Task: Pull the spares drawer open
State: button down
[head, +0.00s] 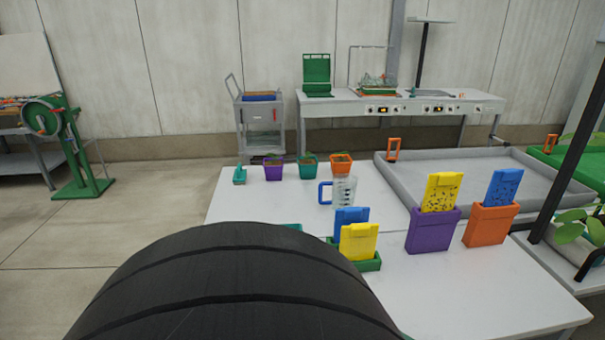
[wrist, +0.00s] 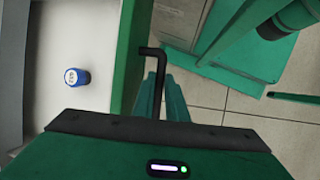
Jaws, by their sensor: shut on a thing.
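In the wrist view, a green drawer front (wrist: 128,62) runs from the top edge down toward my gripper. A bent black handle (wrist: 152,51) stands out from its right side. My gripper (wrist: 161,95) has its teal fingers shut on this handle. To the left of the front, the pale inside of the drawer (wrist: 80,35) shows, so the drawer stands at least partly open. A small blue-capped item (wrist: 77,77) lies in it. My gripper's own body hides the near part. The head view shows neither the drawer nor my gripper; my dark arm fills its lower middle.
A white table (head: 445,285) carries purple and orange holders with cards, a measuring jug (head: 343,190) and small pots. A grey tray (head: 450,170) lies at its right. A green stand (head: 75,150) is far left. Bare tiled floor shows right of the drawer front (wrist: 240,105).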

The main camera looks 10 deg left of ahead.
jog(key=c, duration=1.8)
grip_release()
jog(key=shift+o, duration=0.2)
jog(key=shift+r, duration=0.1)
jog(key=shift+s+a+r, duration=0.1)
jog(key=shift+a+r, duration=0.05)
jog(key=shift+r, duration=0.1)
jog(key=s+a, duration=0.8)
jog(key=a, duration=0.1)
